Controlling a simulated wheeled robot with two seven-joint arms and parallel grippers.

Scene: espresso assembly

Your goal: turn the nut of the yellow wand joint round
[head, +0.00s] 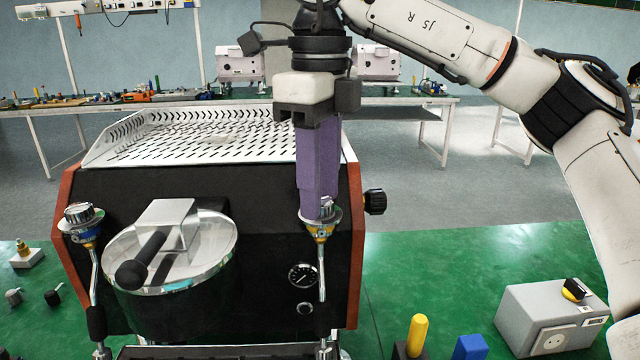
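The espresso machine (200,190) stands in the middle, with a steam wand on each side of its front. The yellow wand joint (321,232) is at the right front corner, with its silver nut (328,217) at the top. My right gripper (312,118) is above it, pointing down, shut on a purple tool (318,165). The tool hangs upright and its lower end meets the nut. I cannot tell how far it fits over the nut, as the tool hides part of it. My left gripper is not in view.
The blue wand joint (85,232) is at the left front corner. A round glass-like lid with a black handle (140,262) sits between the wands. A black knob (375,201) sticks out right. A yellow peg (417,335), blue block (469,347) and grey box (550,318) stand on the green surface.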

